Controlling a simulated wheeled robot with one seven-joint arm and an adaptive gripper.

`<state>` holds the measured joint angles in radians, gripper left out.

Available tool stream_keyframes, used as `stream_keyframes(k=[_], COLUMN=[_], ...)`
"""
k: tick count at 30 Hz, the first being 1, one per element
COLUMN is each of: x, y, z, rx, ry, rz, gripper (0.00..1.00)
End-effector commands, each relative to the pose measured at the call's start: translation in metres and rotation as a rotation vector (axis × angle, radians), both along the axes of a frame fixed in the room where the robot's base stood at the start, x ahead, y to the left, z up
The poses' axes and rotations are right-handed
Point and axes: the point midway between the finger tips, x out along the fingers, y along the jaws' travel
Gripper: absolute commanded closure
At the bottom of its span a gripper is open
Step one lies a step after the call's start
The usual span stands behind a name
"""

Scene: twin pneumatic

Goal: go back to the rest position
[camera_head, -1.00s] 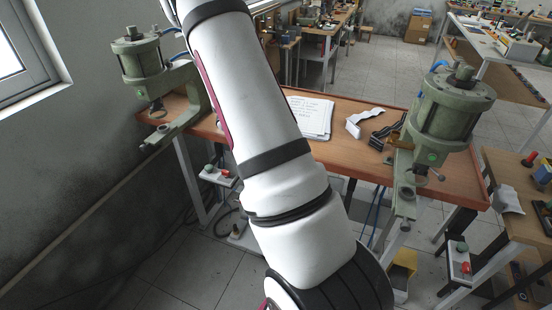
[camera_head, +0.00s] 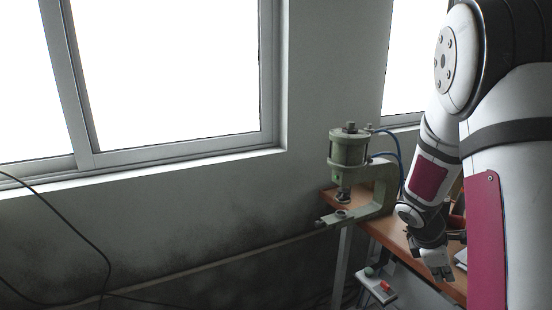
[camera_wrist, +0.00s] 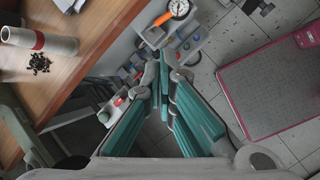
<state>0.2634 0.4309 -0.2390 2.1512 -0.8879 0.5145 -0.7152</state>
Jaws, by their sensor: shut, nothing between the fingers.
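My gripper (camera_head: 437,266) hangs at the right of the head view, beside the front edge of the wooden workbench (camera_head: 395,238). In the wrist view my gripper (camera_wrist: 165,62) has its two teal-padded fingers converging at the tips, shut with nothing between them. My white arm covers the right side of the head view and hides most of the bench. In the wrist view the bench top (camera_wrist: 95,75) lies at the upper left, apart from the fingers.
A green pneumatic press (camera_head: 349,150) stands on the bench's left end. A button box (camera_head: 375,287) sits below it. The wrist view shows a roll with a red band (camera_wrist: 55,43), black bits (camera_wrist: 38,64) and a gauge (camera_wrist: 180,9). Windows (camera_head: 170,70) and bare wall fill the left.

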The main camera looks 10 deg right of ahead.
Motion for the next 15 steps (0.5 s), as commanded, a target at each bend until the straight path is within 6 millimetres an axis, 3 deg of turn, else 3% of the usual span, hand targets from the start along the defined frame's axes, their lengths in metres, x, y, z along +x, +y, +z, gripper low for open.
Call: stream_keyframes(k=[1, 6, 15], x=[0.002, -0.002, -0.035], y=[0.015, 0.066, 0.16], z=[0.022, 0.075, 0.148], rx=[0.01, 0.075, 0.263], ry=[-0.067, -0.254, -0.526], rz=[-0.048, -0.221, -0.498], gripper=[1.0, 1.0, 1.0])
